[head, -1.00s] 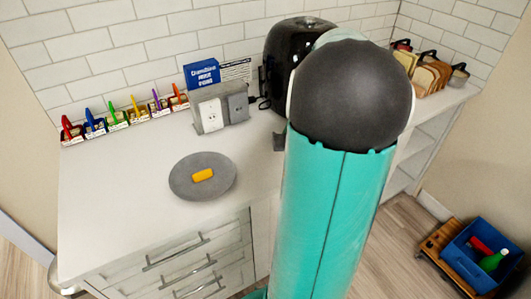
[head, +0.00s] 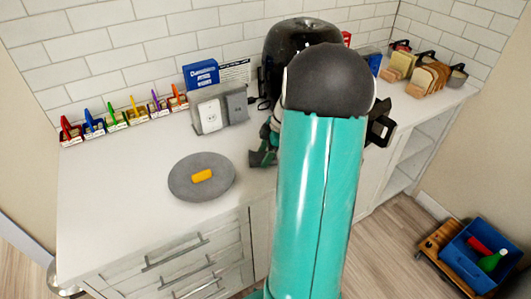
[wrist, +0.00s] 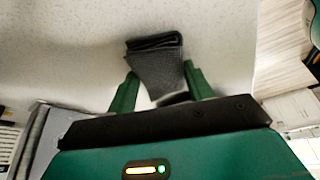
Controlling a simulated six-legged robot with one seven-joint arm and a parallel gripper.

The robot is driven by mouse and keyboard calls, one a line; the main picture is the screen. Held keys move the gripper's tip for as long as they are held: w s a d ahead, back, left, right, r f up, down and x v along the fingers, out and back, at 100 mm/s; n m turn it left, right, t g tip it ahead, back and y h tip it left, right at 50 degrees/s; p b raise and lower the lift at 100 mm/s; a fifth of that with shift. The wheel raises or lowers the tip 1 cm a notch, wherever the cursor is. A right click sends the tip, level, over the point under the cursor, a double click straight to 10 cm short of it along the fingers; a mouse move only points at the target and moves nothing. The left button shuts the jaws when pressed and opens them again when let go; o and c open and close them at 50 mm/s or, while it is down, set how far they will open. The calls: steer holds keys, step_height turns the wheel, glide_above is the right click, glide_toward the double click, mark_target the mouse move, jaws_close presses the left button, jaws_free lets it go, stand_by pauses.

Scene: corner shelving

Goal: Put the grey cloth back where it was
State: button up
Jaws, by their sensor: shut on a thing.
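The grey cloth (wrist: 156,68) is a dark, folded piece between the two green fingers of my gripper (wrist: 160,84) in the wrist view. My gripper is shut on it, over a pale, speckled surface. Whether the cloth touches that surface I cannot tell. In the head view my own arm covers the middle of the counter and the cloth cannot be made out. Dark green parts of my arm's end show just left of the arm there.
On the white counter (head: 115,215) lies a round grey plate (head: 220,186) with a yellow block (head: 202,176). A grey socket box (head: 211,114), a black appliance (head: 290,45), a row of coloured holders and bread racks (head: 430,78) stand along the wall. The counter's front left is clear.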

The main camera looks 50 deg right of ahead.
steer(key=shift+f, duration=0.15)
steer(key=o, duration=0.9)
steer(key=v, duration=1.2)
steer(key=w+a+r+m+h, duration=0.1)
steer(key=a+r+m, duration=0.15)
steer(key=a, duration=0.85)
steer(key=a+r+m+h, duration=0.2)
steer(key=a+r, duration=0.2)
steer(key=a, duration=0.7)
steer(key=s+a+m+t, duration=0.1)
steer(key=s+a, duration=0.1)
steer(key=a, duration=0.3)
steer(key=s+a+m, duration=0.2)
steer(key=s+a, duration=0.1)
steer(key=a, duration=0.2)
steer(key=s+a+f+m+t, duration=0.1)
steer(key=s+a+m, duration=0.1)
steer(key=a, duration=0.3)
steer(key=shift+s+a+m+t+h, duration=0.15)
steer(key=shift+s, duration=0.25)
steer(key=shift+s+a+m+t+h, duration=0.1)
steer(key=shift+s+a+t+h, duration=0.1)
steer(key=shift+s, duration=0.15)
